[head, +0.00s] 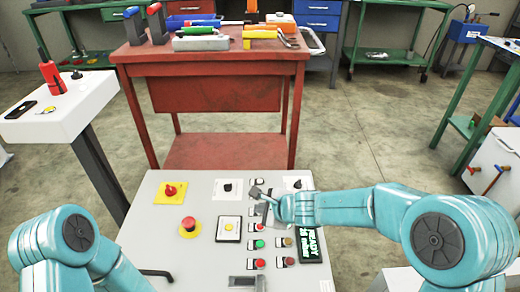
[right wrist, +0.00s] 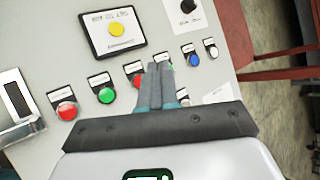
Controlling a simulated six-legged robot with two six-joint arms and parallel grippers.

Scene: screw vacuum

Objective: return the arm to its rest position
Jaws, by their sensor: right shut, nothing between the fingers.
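My right arm reaches in from the right in the head view. Its gripper (head: 260,193) is over the light grey control panel (head: 165,215), near the upper buttons. In the right wrist view the gripper's fingers (right wrist: 160,82) are together and empty, over the panel, with their tips by a red button (right wrist: 133,80). I cannot tell whether they touch the panel. Part of my left arm shows at the lower left of the head view; its gripper is out of view.
The panel holds a red mushroom button (head: 189,225), a yellow-plated switch (head: 171,190) and a lit display (head: 312,246). A red workbench (head: 210,95) with tools stands behind. A white pedestal (head: 62,118) stands left, a green-framed table (head: 465,120) right. Open floor lies between.

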